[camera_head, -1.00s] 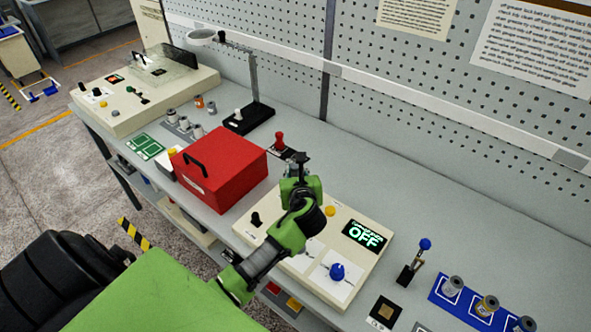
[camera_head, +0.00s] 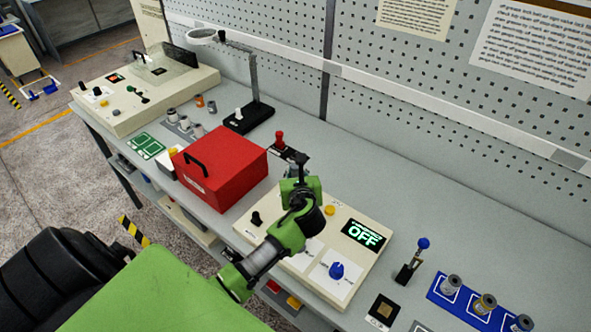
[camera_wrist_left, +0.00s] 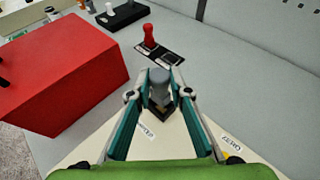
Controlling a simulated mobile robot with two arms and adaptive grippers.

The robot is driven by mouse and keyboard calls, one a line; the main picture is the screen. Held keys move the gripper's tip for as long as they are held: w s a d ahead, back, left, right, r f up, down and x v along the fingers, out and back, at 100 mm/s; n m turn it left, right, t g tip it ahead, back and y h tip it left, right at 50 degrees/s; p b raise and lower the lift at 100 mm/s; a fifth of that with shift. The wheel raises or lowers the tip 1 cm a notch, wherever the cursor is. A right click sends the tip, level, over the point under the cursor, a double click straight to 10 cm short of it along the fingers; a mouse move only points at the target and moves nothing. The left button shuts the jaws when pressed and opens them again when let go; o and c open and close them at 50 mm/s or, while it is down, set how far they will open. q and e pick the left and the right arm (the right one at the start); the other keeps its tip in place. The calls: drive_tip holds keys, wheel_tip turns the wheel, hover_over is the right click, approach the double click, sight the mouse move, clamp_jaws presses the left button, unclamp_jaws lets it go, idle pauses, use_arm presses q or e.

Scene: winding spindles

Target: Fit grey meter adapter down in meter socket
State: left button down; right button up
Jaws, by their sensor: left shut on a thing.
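My left gripper (camera_wrist_left: 159,92) is shut on the grey meter adapter (camera_wrist_left: 160,79) in the left wrist view, with a finger on each side of it. The adapter stands roughly upright. A dark square part (camera_wrist_left: 158,112), seemingly the meter socket, shows just below it at the far edge of the cream panel (camera_wrist_left: 135,147). I cannot tell whether the adapter is inside it or just above it. In the head view the left gripper (camera_head: 300,164) is over the back of the panel (camera_head: 352,272), and my wrist hides the socket. My right gripper is not in view.
A red box (camera_head: 220,170) with a black handle stands left of the panel. A red-knobbed lever (camera_wrist_left: 149,38) stands behind the gripper. The panel carries a display reading OFF (camera_head: 363,235) and a blue knob (camera_head: 336,270). A blue tray (camera_head: 447,305) with spindles is at right.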

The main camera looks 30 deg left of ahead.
use_arm(q)
drive_tip(key=shift+f+b, duration=0.6)
drive_tip(key=shift+f, duration=1)
drive_tip(key=c, duration=1.8)
unclamp_jaws()
drive_tip(key=shift+s+d+r, duration=0.1)
drive_tip(key=shift+s, duration=0.05)
drive_tip(key=v, duration=1.1)
drive_tip(key=shift+s+d+r, duration=0.2)
drive_tip(key=shift+d, duration=0.05)
drive_tip(key=shift+f, duration=0.1)
